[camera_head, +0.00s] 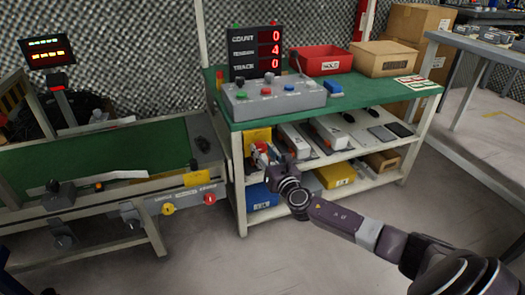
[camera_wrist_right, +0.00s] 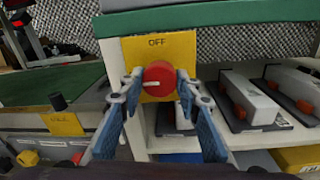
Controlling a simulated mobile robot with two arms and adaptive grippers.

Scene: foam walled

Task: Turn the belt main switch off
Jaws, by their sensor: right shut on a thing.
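The belt main switch is a round red knob (camera_wrist_right: 158,78) on a yellow plate (camera_wrist_right: 187,47) marked OFF above the knob. A small pale mark shows at the knob's left side. In the head view the yellow plate (camera_head: 257,135) is on the front left of the shelf unit, just under the green top. My right gripper (camera_head: 265,153) reaches it from the front and hides the knob there. In the wrist view my right gripper (camera_wrist_right: 160,84) has its two blue-padded fingers on either side of the knob, shut on it. My left gripper is not in view.
The green-topped bench (camera_head: 365,92) carries a control box (camera_head: 272,98), a red bin (camera_head: 323,60) and a cardboard box (camera_head: 385,58). Shelves below hold several grey devices and bins. The green belt (camera_head: 100,155) is at the left. Open floor lies in front.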

